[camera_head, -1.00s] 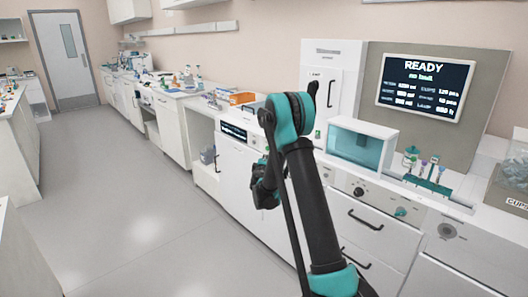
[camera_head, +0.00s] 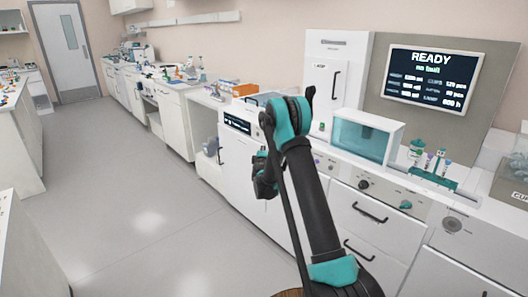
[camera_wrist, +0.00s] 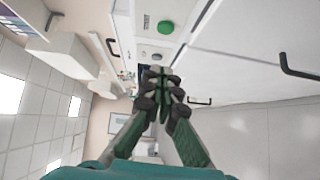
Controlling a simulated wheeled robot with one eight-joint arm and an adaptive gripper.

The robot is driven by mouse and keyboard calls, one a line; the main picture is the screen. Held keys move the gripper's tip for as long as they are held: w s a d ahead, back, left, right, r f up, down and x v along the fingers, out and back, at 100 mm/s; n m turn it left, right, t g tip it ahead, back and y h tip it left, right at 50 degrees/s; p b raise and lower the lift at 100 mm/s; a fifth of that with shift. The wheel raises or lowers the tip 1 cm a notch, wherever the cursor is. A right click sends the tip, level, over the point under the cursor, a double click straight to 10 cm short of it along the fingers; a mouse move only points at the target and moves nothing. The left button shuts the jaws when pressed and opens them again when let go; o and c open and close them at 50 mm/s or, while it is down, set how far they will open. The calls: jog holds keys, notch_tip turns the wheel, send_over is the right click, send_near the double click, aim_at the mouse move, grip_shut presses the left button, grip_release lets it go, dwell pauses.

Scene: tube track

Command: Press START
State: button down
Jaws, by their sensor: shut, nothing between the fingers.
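A round green button (camera_wrist: 165,27) sits on a white panel at the top of the wrist view, beyond my fingertips and apart from them. A small green spot on the white machine front (camera_head: 322,127) shows in the head view; I cannot read a START label on either. My gripper (camera_wrist: 160,80) is shut and empty in the wrist view, its tips in front of the white cabinets. In the head view my gripper (camera_head: 264,180) is dark and partly hidden behind my arm, in front of the cabinet row.
A wall screen (camera_head: 432,77) reads READY. A teal-windowed box (camera_head: 363,138) and a rack of tubes (camera_head: 430,175) stand on the counter. Drawers with black handles (camera_head: 370,212) front the counter. The grey floor (camera_head: 130,200) at the left is clear.

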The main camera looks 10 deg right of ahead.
jog(key=w+d, duration=0.4)
jog(key=w, duration=0.4)
jog(key=shift+w+f, duration=0.3)
jog(key=shift+w, duration=0.1)
jog(key=shift+d, duration=0.2)
